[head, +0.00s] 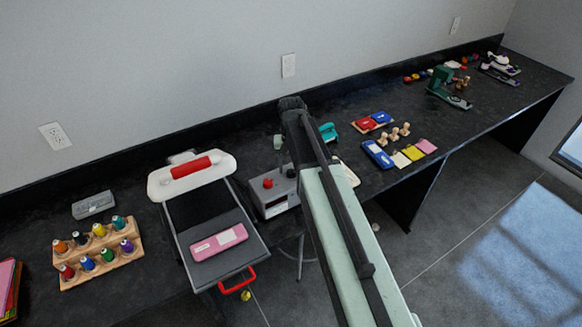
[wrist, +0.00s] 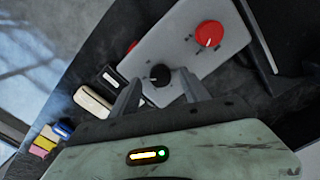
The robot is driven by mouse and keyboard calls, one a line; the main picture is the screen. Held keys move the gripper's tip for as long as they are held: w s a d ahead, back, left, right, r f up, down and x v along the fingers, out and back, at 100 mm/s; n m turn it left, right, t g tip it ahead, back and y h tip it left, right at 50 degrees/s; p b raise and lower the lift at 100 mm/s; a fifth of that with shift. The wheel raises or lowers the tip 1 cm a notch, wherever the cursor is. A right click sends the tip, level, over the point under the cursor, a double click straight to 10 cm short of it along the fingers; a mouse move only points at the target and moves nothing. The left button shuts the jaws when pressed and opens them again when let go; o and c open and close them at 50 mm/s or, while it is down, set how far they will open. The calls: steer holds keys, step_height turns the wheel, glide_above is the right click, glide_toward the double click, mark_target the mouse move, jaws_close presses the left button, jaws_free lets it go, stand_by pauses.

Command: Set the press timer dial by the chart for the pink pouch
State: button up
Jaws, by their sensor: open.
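The pink pouch (head: 219,243) lies flat on the press's dark lower plate. The press (head: 160,188) is open, with a white top and a red handle. A grey control box (head: 275,192) stands right of it, partly hidden by my arm. In the wrist view its face (wrist: 180,47) carries a black dial (wrist: 160,75) and a larger red dial (wrist: 209,34). My gripper (wrist: 161,88) is open, its fingers either side of the black dial in the picture; contact cannot be told. The head view hides my gripper behind my arm. I cannot make out a chart.
A wooden rack of thread spools (head: 103,255) and a grey case (head: 93,205) stand left of the press. Ink pads, wooden stamps (head: 395,134) and a green machine (head: 446,87) stand further right.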

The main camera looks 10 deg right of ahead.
mark_target(291, 171)
step_height(291, 171, up, 7)
steer(key=p, duration=0.5)
steer(key=shift+f+p, duration=0.15)
steer(key=shift+p, duration=0.15)
steer(key=shift+f, duration=0.1)
steer(key=shift+w+m, duration=0.1)
steer(key=shift+m, duration=0.9)
step_height(291, 171, down, 8)
steer(key=b, duration=0.8)
